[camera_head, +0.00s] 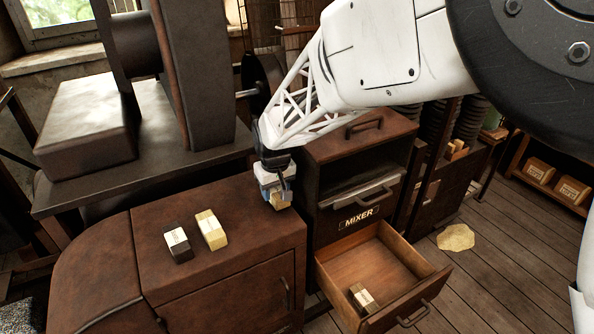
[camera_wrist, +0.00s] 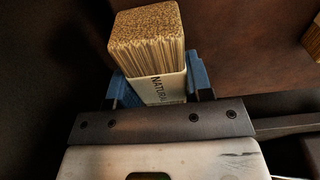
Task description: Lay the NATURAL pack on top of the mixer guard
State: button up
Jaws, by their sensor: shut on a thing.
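My gripper (camera_head: 274,180) is shut on the NATURAL pack (camera_head: 281,201), a tan bundle of sticks. In the head view, it holds the pack at the right end of the brown cabinet top; I cannot tell whether they touch. In the wrist view, the pack (camera_wrist: 152,45) sits between the blue fingers of my gripper (camera_wrist: 160,82), its white band reading "NATURAL". The mixer unit (camera_head: 360,216), labelled "MIXER", stands just right of my gripper. Its brown top cover (camera_head: 350,142) with a handle appears to be the guard. That top looks bare, though my arm hides part of it.
A dark pack (camera_head: 178,245) and a cream pack (camera_head: 211,230) lie on the brown cabinet (camera_head: 240,262). An open drawer (camera_head: 412,304) below the mixer label holds another pack (camera_head: 364,298). A press column stands behind, left of my arm.

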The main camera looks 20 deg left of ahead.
aim_at(277, 190)
jog(key=shift+f, duration=1.35)
jog(key=shift+f, duration=0.2)
jog(key=o, duration=0.9)
jog(key=shift+o, duration=0.2)
jog(key=shift+r, duration=0.2)
jog(key=r, duration=0.8)
jog(key=s+d+r, duration=0.1)
jog(key=r, duration=0.3)
jog(key=shift+s, duration=0.1)
